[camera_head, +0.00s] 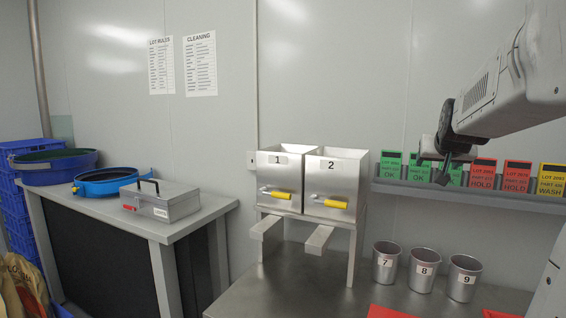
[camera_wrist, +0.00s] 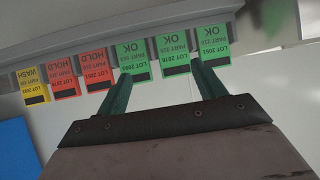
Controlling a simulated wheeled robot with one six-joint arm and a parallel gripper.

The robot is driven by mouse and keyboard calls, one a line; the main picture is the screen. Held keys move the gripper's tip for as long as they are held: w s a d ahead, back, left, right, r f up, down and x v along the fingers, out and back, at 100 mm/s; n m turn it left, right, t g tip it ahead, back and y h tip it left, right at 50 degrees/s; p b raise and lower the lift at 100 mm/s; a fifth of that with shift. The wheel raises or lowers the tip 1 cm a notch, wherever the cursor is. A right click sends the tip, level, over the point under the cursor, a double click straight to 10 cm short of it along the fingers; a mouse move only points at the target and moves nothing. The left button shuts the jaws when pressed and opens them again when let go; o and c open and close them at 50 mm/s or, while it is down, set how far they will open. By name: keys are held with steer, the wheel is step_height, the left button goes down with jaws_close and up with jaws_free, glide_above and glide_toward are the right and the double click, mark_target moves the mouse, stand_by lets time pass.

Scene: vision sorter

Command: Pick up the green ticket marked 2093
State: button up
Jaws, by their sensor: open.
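Three green OK tickets stand in a row on a wall rail. In the wrist view they appear upside down: one at the right (camera_wrist: 213,62), one in the middle (camera_wrist: 174,56), and one beside the red tickets (camera_wrist: 133,60). The last seems to read 2093, but the print is too small to be sure. In the head view this ticket (camera_head: 455,178) is partly hidden behind my gripper. My gripper (camera_wrist: 163,72) is open and empty in front of the green tickets. Its fingers are on either side of the middle green ticket in the wrist view, one overlapping the ticket that seems marked 2093.
Two red HOLD tickets (camera_head: 483,174) and a yellow WASH ticket (camera_head: 551,180) share the grey rail (camera_head: 400,187). Below stand cups 7 (camera_head: 386,264), 8 (camera_head: 423,270) and 9 (camera_head: 463,279). Steel bins 1 and 2 (camera_head: 335,180) stand left. A metal box (camera_head: 175,203) sits on the left table.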

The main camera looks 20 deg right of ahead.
steer(key=m+h, duration=0.1)
steer(key=h, duration=0.1)
glide_toward(450, 170)
step_height(450, 170, up, 2)
steer(key=d, duration=0.1)
steer(key=x, duration=0.7)
steer(key=shift+w+f, duration=0.1)
steer(key=shift+w, duration=0.35)
steer(key=c, duration=0.7)
